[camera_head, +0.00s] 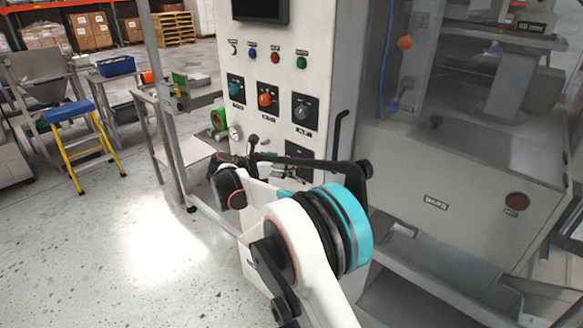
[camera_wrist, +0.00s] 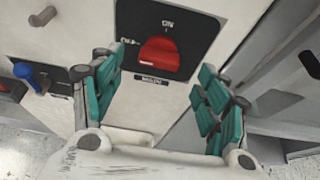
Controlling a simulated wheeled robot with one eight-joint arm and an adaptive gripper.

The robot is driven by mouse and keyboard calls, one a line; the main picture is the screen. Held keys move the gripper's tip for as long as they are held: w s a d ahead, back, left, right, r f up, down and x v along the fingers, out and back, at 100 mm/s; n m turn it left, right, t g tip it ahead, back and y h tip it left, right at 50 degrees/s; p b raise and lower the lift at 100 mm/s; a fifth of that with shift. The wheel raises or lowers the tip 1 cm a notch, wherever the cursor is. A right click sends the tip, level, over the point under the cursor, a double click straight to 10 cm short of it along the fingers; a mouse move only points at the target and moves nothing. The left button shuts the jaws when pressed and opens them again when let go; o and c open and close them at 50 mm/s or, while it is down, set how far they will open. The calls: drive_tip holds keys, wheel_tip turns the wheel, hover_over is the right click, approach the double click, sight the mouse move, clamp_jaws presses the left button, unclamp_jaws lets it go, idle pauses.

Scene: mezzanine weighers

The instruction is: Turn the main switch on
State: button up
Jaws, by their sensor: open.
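The main switch is a red knob (camera_wrist: 160,55) on a black plate (camera_wrist: 200,28) on the front of the pale cabinet (camera_head: 285,25). In the wrist view the plate is marked ON above the knob and OFF at its left, with a MAIN label below. Which mark the knob points to is hard to tell. My gripper (camera_wrist: 162,72) is open, its teal-padded fingers apart at the left and right of the knob. No finger clearly touches it. In the head view my arm partly hides the black plate (camera_head: 298,150), and the knob cannot be made out.
A grey machine (camera_head: 450,200) stands close at the right. Open floor (camera_head: 130,245) lies at the left.

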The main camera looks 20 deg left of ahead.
drive_tip(key=b+x, duration=0.1)
drive_tip(key=x, duration=0.4)
drive_tip(key=shift+w+d+f, duration=0.15)
drive_tip(key=shift+w, duration=0.2)
drive_tip(key=shift+c, duration=0.3)
drive_tip(key=c, duration=1)
